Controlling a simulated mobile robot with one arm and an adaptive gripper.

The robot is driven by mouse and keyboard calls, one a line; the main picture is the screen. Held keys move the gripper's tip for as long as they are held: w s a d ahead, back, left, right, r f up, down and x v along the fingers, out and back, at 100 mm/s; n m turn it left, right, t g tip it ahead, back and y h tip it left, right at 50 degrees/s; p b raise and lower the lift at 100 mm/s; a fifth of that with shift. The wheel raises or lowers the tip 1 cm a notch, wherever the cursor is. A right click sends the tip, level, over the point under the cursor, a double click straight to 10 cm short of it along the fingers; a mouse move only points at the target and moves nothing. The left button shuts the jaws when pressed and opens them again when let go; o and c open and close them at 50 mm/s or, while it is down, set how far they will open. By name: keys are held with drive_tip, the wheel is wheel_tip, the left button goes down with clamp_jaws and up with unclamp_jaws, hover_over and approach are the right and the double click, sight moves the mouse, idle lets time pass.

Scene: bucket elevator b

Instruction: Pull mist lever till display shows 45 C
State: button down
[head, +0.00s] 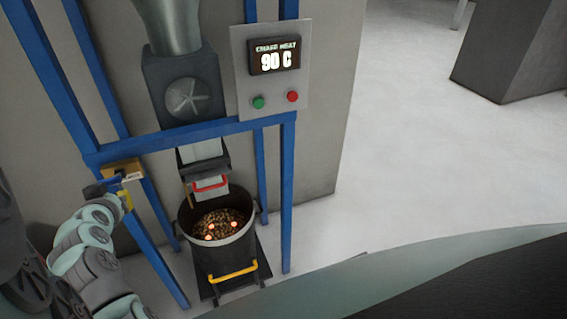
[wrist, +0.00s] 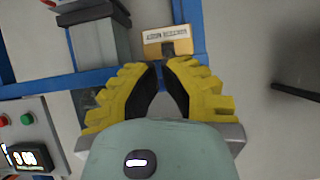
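The display (head: 274,57) on a grey panel reads 90 C, under a line of small text that looks like a heat label. It also shows upside down in the wrist view (wrist: 28,157). A tan box with a white label (head: 122,169) is fixed to the blue frame at the left; in the wrist view this box (wrist: 167,42) is just beyond my fingertips. The lettering is too blurred to read, and no lever handle is clearly visible. My gripper (head: 122,197) is just below the box. Its yellow fingers (wrist: 161,66) are close together, with a narrow gap between the tips.
A black bucket (head: 219,251) holds brown pieces with several glowing spots, under a chute with a red handle (head: 209,184). A green button (head: 258,102) and a red button (head: 292,96) are below the display. Blue frame posts (head: 287,205) stand around the bucket.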

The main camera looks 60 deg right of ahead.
drive_tip(key=v, duration=0.9)
drive_tip(key=shift+r, duration=0.4)
drive_tip(key=shift+w, duration=0.1)
idle(1.8)
drive_tip(key=c, duration=1.6)
unclamp_jaws()
clamp_jaws()
